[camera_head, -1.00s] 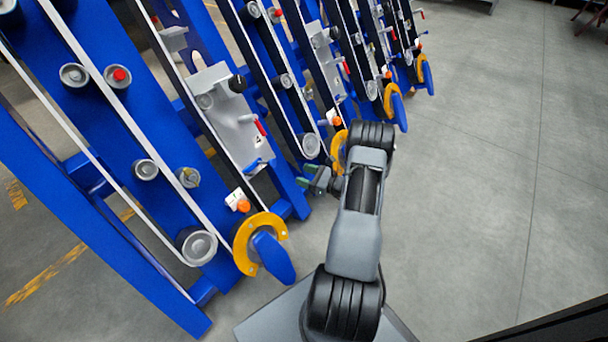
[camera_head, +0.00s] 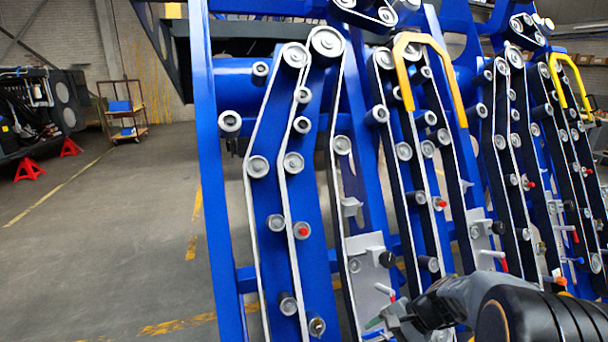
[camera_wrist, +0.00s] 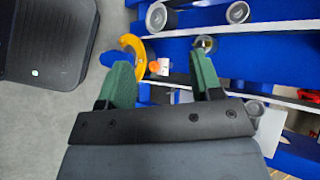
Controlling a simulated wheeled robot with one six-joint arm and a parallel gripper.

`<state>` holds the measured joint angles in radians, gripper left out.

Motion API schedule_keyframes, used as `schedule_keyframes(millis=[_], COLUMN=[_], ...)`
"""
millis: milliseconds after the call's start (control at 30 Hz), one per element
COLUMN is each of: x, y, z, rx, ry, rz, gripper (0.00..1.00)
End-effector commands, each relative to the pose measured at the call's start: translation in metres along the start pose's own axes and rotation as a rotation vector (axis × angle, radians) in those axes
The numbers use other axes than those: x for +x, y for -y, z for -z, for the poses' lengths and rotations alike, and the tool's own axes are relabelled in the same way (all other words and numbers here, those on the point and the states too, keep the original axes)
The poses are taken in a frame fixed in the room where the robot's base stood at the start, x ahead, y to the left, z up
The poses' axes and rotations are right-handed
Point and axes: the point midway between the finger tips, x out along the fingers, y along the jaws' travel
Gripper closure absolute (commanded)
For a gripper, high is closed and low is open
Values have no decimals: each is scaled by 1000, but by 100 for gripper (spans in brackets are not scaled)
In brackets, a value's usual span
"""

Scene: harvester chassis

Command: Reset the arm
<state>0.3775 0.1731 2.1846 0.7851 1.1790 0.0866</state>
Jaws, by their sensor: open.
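My gripper (camera_wrist: 162,88) shows in the wrist view with its two green fingers apart and nothing between them. Beyond the fingers are the blue chassis, a yellow ring piece (camera_wrist: 132,47) and a small orange knob (camera_wrist: 154,66). In the head view my gripper (camera_head: 378,328) is small at the bottom, in front of the lower part of the blue harvester chassis (camera_head: 205,150). My arm reaches in from the lower right corner. Whether the fingers touch anything is hard to tell.
The chassis carries several rollers, belts and a red button (camera_head: 303,230). A yellow bracket (camera_head: 405,75) stands out near its top. A cart (camera_head: 123,110) and red stands (camera_head: 29,168) are at the back left.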

Motion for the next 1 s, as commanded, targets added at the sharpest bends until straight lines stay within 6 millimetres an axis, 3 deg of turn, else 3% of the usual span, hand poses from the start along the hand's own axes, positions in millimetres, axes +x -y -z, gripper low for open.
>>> schedule_keyframes(millis=[33,100,233,400,600,1000], x=[-30,-51,-88,-126,-149,-153], y=[15,17,20,24,28,27], z=[-41,-74,-119,-155,-173,-175], rx=[-124,-279,-545,-808,-970,-1006], ry=[-58,-137,-280,-433,-535,-558], rz=[-82,-190,-351,-487,-562,-579], gripper=[41,41,41,41,41,41])
